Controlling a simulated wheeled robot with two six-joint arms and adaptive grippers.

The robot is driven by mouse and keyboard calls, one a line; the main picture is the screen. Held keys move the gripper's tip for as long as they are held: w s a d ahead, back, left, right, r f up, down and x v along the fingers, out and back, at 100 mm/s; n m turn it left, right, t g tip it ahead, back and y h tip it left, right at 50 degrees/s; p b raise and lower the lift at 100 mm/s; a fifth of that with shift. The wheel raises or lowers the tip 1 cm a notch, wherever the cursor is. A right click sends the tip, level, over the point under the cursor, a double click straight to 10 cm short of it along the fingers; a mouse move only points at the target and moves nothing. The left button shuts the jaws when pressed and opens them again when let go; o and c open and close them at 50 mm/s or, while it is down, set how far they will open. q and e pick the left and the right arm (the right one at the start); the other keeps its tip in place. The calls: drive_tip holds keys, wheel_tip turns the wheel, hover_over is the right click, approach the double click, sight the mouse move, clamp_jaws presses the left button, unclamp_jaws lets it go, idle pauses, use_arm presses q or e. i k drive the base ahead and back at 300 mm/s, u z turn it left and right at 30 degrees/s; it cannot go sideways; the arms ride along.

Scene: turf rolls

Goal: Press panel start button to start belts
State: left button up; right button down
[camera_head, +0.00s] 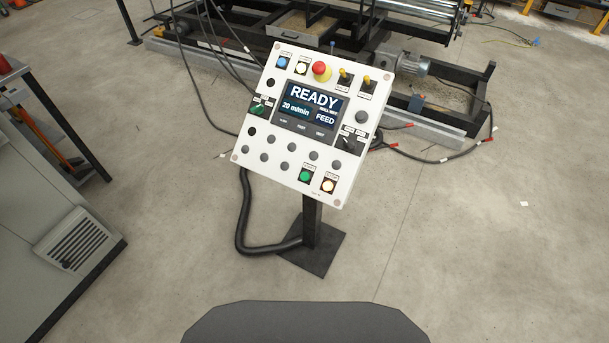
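The control panel (340,85) is a white tilted board on a dark post, in the middle of the head view. Its screen (310,108) reads READY, 20 m/min and FEED. A green button (305,175) sits near the lower edge with a small label too small to read. Neither of my grippers is in view.
The post stands on a dark base plate (312,246), with a thick black hose (243,215) looping to it. Machine frames and cables lie behind. A grey cabinet (45,220) stands at left. Floor in front and right is clear.

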sight(304, 176)
drive_tip(key=z, duration=0.55)
drive_tip(key=k, duration=1.3)
drive_tip(key=z, duration=1.3)
drive_tip(key=i, duration=1.2)
drive_tip(key=u, duration=0.8)
drive_tip(key=i, duration=0.6)
drive_tip(key=u, duration=0.65)
